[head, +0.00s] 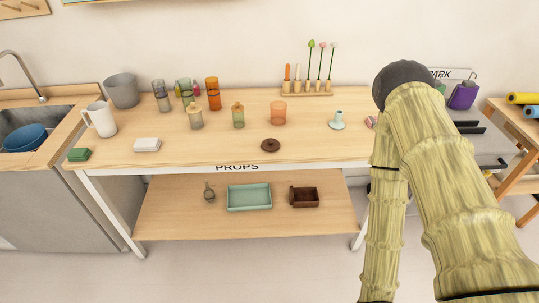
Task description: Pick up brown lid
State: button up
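The brown lid (270,145) is a small round disc with a knob on top. It lies flat on the wooden top of the props table (310,152), close to its front edge and right of the middle. My arm, with a bamboo-like surface, rises at the right side of the head view. My gripper cannot be made out in this view, so its opening and distance from the lid do not show. Nothing touches or covers the lid.
Behind the lid stand an orange cup (278,112) and a green bottle (238,116). A pale green candle holder (337,120) is to the right, a white box (147,145) to the left. The lower shelf holds a teal tray (249,208) and a brown box (304,204).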

aim_at(271, 145)
jog(key=u, duration=0.4)
jog(key=k, duration=0.15)
jog(key=z, duration=0.85)
jog(key=i, duration=0.5)
jog(key=u, duration=1.15)
